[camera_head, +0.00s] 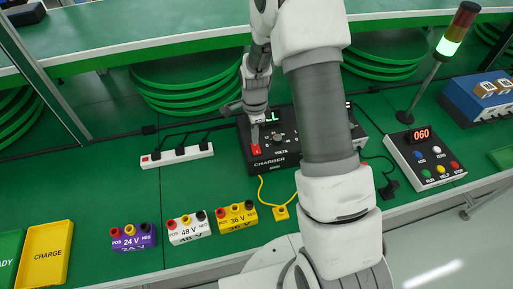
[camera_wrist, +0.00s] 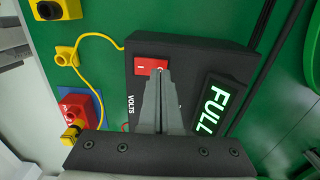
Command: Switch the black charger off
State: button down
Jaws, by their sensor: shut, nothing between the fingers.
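The black charger (camera_head: 290,159) stands on the green bench in the middle of the head view, partly hidden by my arm. Its red rocker switch (camera_head: 256,149) is at its front left. In the wrist view the charger (camera_wrist: 190,56) has a lit display (camera_wrist: 214,104) reading FULL. The red switch (camera_wrist: 142,66) shows a white bar mark at its left end. My gripper (camera_wrist: 161,72) is shut and empty, its fingertips over the right end of the switch. I cannot tell whether they touch it. It also shows above the switch in the head view (camera_head: 255,133).
A white power strip (camera_head: 177,156) lies left of the charger. Purple 24 V (camera_head: 133,238), white 48 V (camera_head: 188,229) and yellow 36 V (camera_head: 237,217) blocks stand in front. A control box (camera_head: 425,157) showing 060 and a lit signal tower (camera_head: 449,47) are at right. A yellow cable (camera_head: 272,199) runs forward.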

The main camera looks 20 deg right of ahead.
jog(key=shift+f+b, duration=0.55)
jog(key=shift+f, duration=0.2)
jog(key=shift+r, duration=0.15)
jog(key=shift+r+p, duration=2.25)
jog(key=shift+r, duration=1.15)
jog(key=s+r+n+t, duration=0.1)
jog(key=s+r+n, duration=0.25)
jog(key=r, duration=0.55)
jog(key=s+r+n+t, duration=0.1)
jog(key=s+r+n, duration=0.25)
jog(key=r, duration=0.65)
jog(key=s+r+n+t, duration=0.1)
jog(key=s+r+n, duration=0.3)
jog(key=s, duration=0.4)
jog(key=s+r+n+t, duration=0.2)
jog(key=s+r+n, duration=0.3)
jog(key=s+n, duration=0.2)
jog(key=shift+s+t, duration=0.3)
jog(key=shift+s, duration=0.4)
